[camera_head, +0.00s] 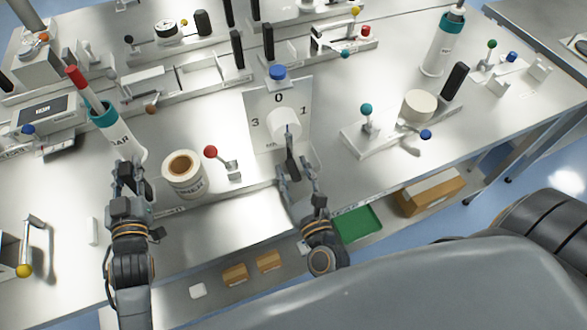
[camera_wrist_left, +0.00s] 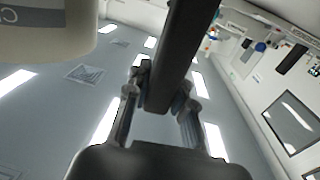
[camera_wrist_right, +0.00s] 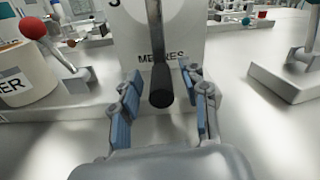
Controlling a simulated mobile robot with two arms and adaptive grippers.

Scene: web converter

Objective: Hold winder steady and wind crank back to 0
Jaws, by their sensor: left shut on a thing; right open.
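An upright white panel (camera_head: 262,118) carries the numbers 3, 0 and 1 and a round white hub (camera_head: 284,124). A crank with a black handle (camera_head: 292,163) hangs down from the hub, pointing away from the 0. My right gripper (camera_head: 297,187) is open at the handle's lower end. In the right wrist view the black handle (camera_wrist_right: 161,88) is between the spread fingers, with gaps on both sides. My left gripper (camera_head: 130,180) is shut on a dark bar (camera_wrist_left: 180,45), beside a tilted white cylinder with a teal collar (camera_head: 104,114). Whether bar and cylinder join is unclear.
A labelled roll (camera_head: 184,173) and a red-knobbed lever (camera_head: 211,153) stand between my grippers. A fixture with a teal knob (camera_head: 366,109) is right of the panel. A yellow-tipped handle (camera_head: 24,270) lies at the far left. The bench front between the arms is mostly clear.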

